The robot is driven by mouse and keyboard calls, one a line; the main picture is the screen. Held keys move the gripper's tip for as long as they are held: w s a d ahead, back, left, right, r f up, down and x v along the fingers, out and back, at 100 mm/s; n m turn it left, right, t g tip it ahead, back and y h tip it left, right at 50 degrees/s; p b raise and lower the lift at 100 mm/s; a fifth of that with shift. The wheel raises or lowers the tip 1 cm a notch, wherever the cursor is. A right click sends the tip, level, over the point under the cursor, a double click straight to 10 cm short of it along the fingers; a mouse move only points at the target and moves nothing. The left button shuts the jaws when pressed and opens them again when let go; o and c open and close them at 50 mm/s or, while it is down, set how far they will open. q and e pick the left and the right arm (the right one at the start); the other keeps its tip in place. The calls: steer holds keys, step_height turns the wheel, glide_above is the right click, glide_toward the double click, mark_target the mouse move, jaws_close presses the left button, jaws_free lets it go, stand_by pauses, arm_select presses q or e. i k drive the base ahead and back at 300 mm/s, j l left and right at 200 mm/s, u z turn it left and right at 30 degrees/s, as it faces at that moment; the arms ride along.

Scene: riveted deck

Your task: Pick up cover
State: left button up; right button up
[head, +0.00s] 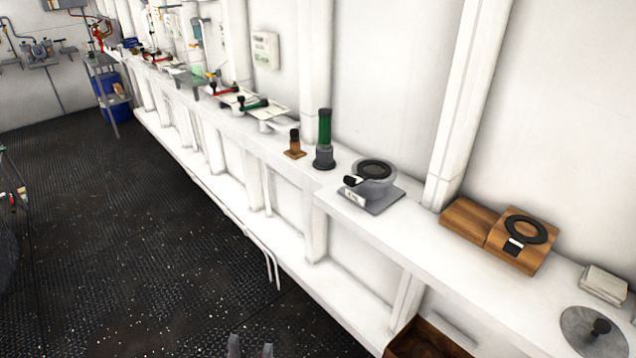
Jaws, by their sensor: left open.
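The gripper is far to the left of the disc and touches nothing in view. My right gripper is out of view.
The long white shelf (375,232) holds a wooden box (512,262) with a black ring, a grey device with a round dark top (372,182), a green-and-grey cylinder (324,140) and a small white box (604,284). A wooden crate (425,340) sits below. The floor (130,240) at left is mostly clear.

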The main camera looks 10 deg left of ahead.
mark_target(590, 331)
steer(key=z, duration=1.4)
